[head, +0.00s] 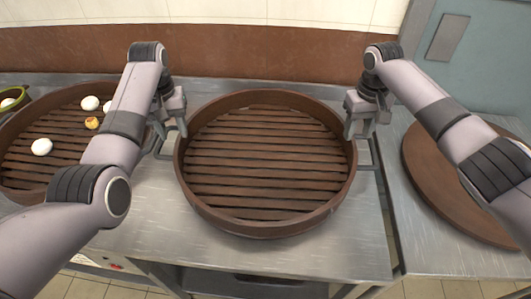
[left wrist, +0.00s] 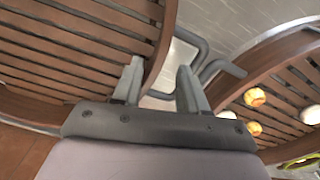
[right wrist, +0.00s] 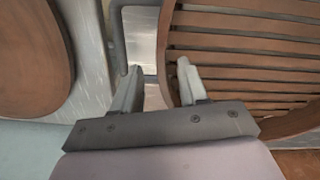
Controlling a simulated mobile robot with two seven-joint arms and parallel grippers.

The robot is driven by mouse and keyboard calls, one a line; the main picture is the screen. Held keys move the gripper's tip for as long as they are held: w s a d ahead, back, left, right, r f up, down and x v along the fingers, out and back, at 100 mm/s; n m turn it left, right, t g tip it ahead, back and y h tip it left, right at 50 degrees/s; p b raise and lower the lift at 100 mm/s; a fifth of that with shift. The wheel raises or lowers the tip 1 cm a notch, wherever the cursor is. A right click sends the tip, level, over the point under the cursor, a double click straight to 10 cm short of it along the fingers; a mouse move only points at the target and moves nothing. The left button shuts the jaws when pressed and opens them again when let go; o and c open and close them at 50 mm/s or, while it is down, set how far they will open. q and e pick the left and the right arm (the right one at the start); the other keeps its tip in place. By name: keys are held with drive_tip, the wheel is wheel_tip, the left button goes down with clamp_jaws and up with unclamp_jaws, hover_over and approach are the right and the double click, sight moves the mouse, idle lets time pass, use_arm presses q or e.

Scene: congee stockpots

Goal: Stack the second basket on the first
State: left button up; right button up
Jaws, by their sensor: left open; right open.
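A round brown slatted basket (head: 265,205) stands empty on the metal counter in the middle of the head view. A second slatted basket (head: 22,185) is at the left, partly behind my left arm, with several white and yellowish pieces in it. My left gripper (head: 172,138) is open at the middle basket's left rim, near a grey handle (left wrist: 212,62). In the left wrist view the rim (left wrist: 160,45) runs down between its fingers. My right gripper (head: 360,135) is open at the right rim. In the right wrist view this rim (right wrist: 163,50) shows between its fingertips, beside another handle (right wrist: 118,40).
A round brown board or lid (head: 430,185) lies on a separate metal table at the right, partly behind my right arm. A green-rimmed bowl (head: 12,100) is at the far left. Bare counter (head: 240,255) shows in front of the middle basket. A tiled wall is behind.

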sight(177, 141)
use_arm(q)
drive_tip(key=shift+f, duration=3.6)
use_arm(e)
drive_tip(key=shift+f, duration=3.6)
use_arm(q)
clamp_jaws()
use_arm(e)
clamp_jaws()
use_arm(q)
drive_tip(key=shift+w+r, duration=0.1)
drive_tip(key=shift+r, duration=0.15)
use_arm(e)
drive_tip(key=shift+w+r, duration=0.1)
drive_tip(key=shift+r, duration=0.15)
